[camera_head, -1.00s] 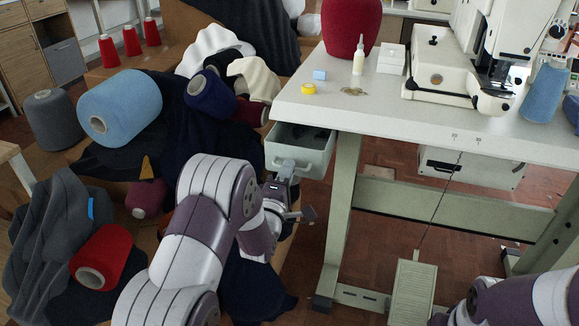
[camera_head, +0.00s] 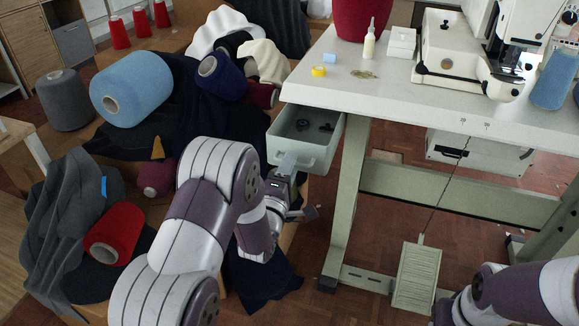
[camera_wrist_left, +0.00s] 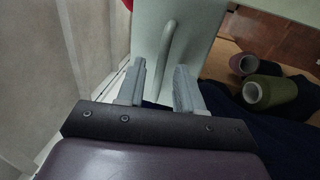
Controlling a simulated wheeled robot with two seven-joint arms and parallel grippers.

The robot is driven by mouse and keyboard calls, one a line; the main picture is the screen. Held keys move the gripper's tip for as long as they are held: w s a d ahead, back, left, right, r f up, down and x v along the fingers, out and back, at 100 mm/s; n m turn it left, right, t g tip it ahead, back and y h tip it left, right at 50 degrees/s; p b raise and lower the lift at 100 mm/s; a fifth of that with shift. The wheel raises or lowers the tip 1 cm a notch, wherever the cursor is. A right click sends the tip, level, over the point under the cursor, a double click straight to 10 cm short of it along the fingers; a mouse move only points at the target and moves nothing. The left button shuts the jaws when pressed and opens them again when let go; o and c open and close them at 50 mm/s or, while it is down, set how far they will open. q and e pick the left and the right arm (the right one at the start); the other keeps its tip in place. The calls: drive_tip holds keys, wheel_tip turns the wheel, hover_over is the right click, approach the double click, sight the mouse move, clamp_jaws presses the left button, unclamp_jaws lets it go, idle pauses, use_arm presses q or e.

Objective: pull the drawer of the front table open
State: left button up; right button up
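The drawer (camera_head: 318,158) of the front table (camera_head: 400,93) stands out from under the left end of the tabletop, and its inside shows with small dark items in it. Its pale green front (camera_wrist_left: 190,20) fills the upper middle of the left wrist view, with a curved bar handle (camera_wrist_left: 167,45). My left gripper (camera_head: 285,163) is at the drawer front. In the wrist view its two fingers (camera_wrist_left: 160,75) are apart, with the handle's lower part between them and gaps showing beside it. Whether a finger touches the handle is unclear. My right arm shows at lower right; its gripper is out of view.
A sewing machine (camera_head: 465,55), a glue bottle (camera_head: 369,42) and a yellow tape roll (camera_head: 319,71) stand on the tabletop. Thread cones and dark cloth (camera_head: 65,225) lie left of the drawer. A table leg (camera_head: 346,205) and pedal (camera_head: 416,275) are below right.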

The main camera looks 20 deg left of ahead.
use_arm(q)
drive_tip(key=s+f+p, duration=0.2)
drive_tip(key=s, duration=1)
drive_tip(key=shift+s+a, duration=0.25)
drive_tip(key=shift+s, duration=0.05)
drive_tip(key=shift+f, duration=0.1)
